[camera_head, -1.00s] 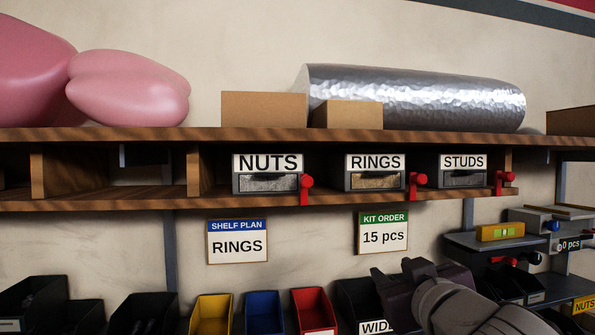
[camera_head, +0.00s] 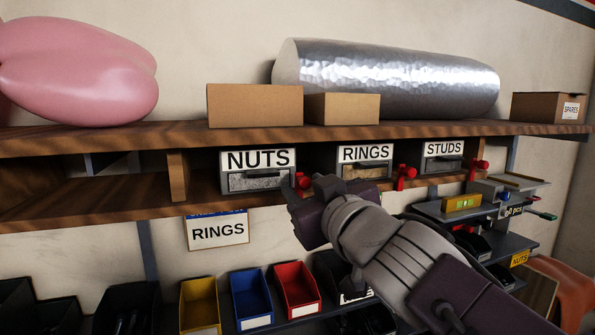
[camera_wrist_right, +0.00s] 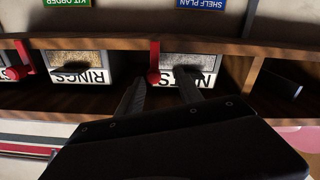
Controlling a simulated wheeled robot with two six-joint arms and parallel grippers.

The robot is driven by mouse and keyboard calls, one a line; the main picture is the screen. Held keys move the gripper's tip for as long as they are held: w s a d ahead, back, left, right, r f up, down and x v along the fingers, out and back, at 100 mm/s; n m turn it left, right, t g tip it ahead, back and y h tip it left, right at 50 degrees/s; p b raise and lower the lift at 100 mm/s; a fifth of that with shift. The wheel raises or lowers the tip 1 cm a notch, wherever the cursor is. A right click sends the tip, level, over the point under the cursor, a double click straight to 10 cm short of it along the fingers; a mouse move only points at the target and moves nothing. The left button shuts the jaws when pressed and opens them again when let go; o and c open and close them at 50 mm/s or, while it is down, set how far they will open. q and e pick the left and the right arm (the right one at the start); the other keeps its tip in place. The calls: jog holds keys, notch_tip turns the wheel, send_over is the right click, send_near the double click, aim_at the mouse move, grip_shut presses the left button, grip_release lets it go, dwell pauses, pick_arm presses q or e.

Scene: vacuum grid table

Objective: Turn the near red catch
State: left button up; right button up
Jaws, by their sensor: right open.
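The red catch beside the NUTS drawer (camera_head: 302,181) is partly hidden by my right gripper (camera_head: 305,188) in the head view. Contact cannot be told. The NUTS drawer (camera_head: 254,159) is shut. Two more red catches stand beside the RINGS drawer (camera_head: 404,177) and the STUDS drawer (camera_head: 477,171). My left gripper is out of view.
The upper shelf board (camera_head: 190,139) runs close above the drawers. A RINGS shelf-plan card (camera_head: 218,230) hangs below. Yellow, blue and red bins (camera_head: 298,287) stand lower down. Cardboard boxes (camera_head: 255,105) and a silver roll (camera_head: 400,80) lie on top.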

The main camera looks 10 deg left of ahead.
aim_at(309, 183)
jog(key=p+x, duration=0.1)
jog(key=x, duration=0.2)
jog(key=shift+w+d+r, duration=0.1)
jog(key=shift+d+r, duration=0.05)
jog(key=shift+d, duration=0.1)
jog(key=shift+w+d, duration=0.25)
jog(key=shift+w, duration=0.3)
jog(key=shift+s+a, duration=0.1)
jog(key=shift+a, duration=0.25)
jog(key=shift+c, duration=0.9)
jog(key=shift+a, duration=0.1)
jog(key=c, duration=0.5)
grip_shut()
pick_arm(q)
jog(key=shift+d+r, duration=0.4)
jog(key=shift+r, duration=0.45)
